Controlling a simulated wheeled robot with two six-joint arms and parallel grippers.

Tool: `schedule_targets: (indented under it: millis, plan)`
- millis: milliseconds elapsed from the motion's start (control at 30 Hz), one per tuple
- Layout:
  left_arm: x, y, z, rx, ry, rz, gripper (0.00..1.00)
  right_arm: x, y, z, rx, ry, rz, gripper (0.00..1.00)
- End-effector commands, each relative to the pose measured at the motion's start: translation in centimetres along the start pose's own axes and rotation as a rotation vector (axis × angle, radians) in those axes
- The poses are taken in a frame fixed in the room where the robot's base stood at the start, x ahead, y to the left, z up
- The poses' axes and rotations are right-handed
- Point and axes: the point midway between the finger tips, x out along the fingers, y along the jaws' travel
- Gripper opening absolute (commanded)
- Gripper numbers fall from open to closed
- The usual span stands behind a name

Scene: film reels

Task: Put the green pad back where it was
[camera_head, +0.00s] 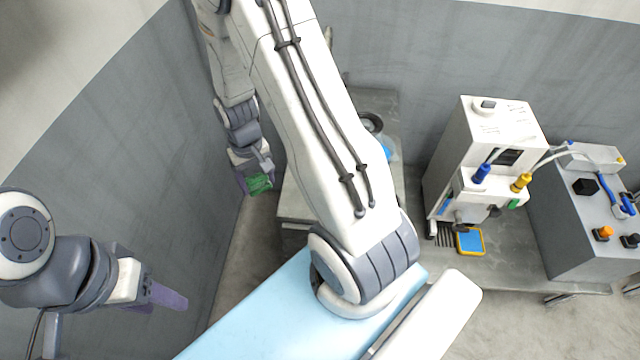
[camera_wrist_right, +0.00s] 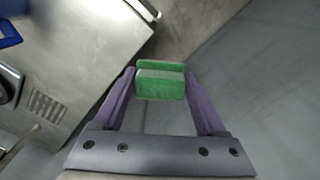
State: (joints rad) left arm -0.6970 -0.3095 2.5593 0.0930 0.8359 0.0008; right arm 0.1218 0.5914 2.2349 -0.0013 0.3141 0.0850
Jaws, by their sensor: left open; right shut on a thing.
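The green pad (camera_wrist_right: 160,82) is a small block with a groove along it. My right gripper (camera_wrist_right: 160,90) is shut on it, with a purple finger at each end. In the head view the pad (camera_head: 258,184) hangs at the left, and the right gripper (camera_head: 256,178) holds it in the air beside the left side of a grey table (camera_head: 296,207). My left gripper (camera_head: 168,297) is at the lower left, empty and open, away from the table. My large white arm link hides much of the table.
A dark round part (camera_head: 371,122) and a blue item (camera_head: 387,150) are partly hidden on the grey table. To the right stand a white machine (camera_head: 470,150) with a blue-and-yellow pad (camera_head: 470,241) before it, and a grey control box (camera_head: 585,215). Grey walls close in behind and left.

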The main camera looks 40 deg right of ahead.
Motion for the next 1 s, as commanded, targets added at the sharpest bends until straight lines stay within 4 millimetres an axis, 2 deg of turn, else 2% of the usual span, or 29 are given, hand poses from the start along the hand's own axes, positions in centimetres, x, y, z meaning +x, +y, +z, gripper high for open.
schedule_targets:
  millis: [33, 100, 200, 333, 467, 700, 867, 1000]
  plan:
    - [2.6, -0.2, 0.2, 0.000, -0.001, 0.000, 0.50, 1.3, 2.3, -0.5, 0.105, 0.008, 0.000, 0.04]
    - [4.3, -0.3, 0.3, 0.001, -0.001, 0.000, 0.50, 1.4, 5.3, -0.7, 0.246, 0.007, 0.000, 0.04]
    - [6.3, -0.5, 0.4, 0.001, -0.001, 0.000, 0.50, 1.3, 9.1, -0.4, 0.428, 0.008, 0.000, 0.04]
    - [7.8, -0.6, 0.5, 0.001, -0.001, 0.000, 0.50, 0.8, 12.4, 0.3, 0.593, 0.005, 0.000, 0.04]
    - [8.1, -0.6, 0.5, 0.001, 0.000, 0.000, 0.50, 1.4, 13.6, 0.8, 0.660, -0.004, 0.000, 0.04]
    - [7.8, -0.6, 0.4, 0.001, 0.000, 0.000, 0.50, 5.2, 13.5, 0.9, 0.663, -0.005, 0.000, 0.04]
    - [7.8, -0.6, 0.4, 0.001, 0.000, 0.000, 0.50, 6.7, 13.5, 0.8, 0.660, -0.004, 0.000, 0.04]
    - [7.8, -0.6, 0.4, 0.001, 0.000, 0.000, 0.50, 8.9, 13.4, 0.8, 0.659, -0.006, 0.000, 0.04]
